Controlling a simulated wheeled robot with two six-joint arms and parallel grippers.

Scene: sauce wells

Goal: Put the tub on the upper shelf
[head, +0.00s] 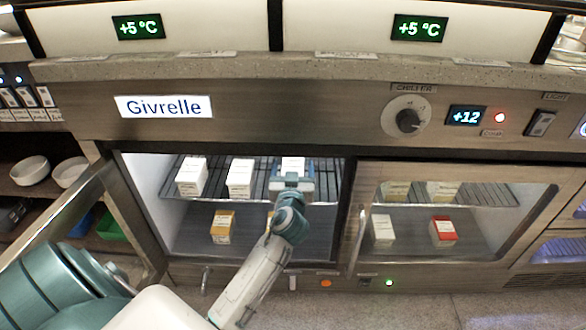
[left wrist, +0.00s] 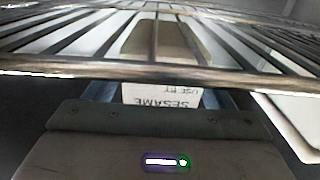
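A white tub (head: 293,164) is at the upper wire shelf (head: 262,180) in the open left bay of the chiller. My left gripper (head: 293,181) reaches into the bay, its fingers on both sides of this tub and shut on it. In the left wrist view the tub (left wrist: 162,95) sits between blue fingers, its SESAME label upside down in the picture. The shelf's bars (left wrist: 60,64) cross the picture close to it. I cannot tell whether the tub rests on the shelf. My right gripper is not in view.
Two white tubs (head: 192,177) (head: 240,178) stand on the upper shelf to the left. A yellow tub (head: 223,227) is on the lower level. The left door (head: 62,222) stands open; the right glass door (head: 450,215) is closed with several tubs behind it.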

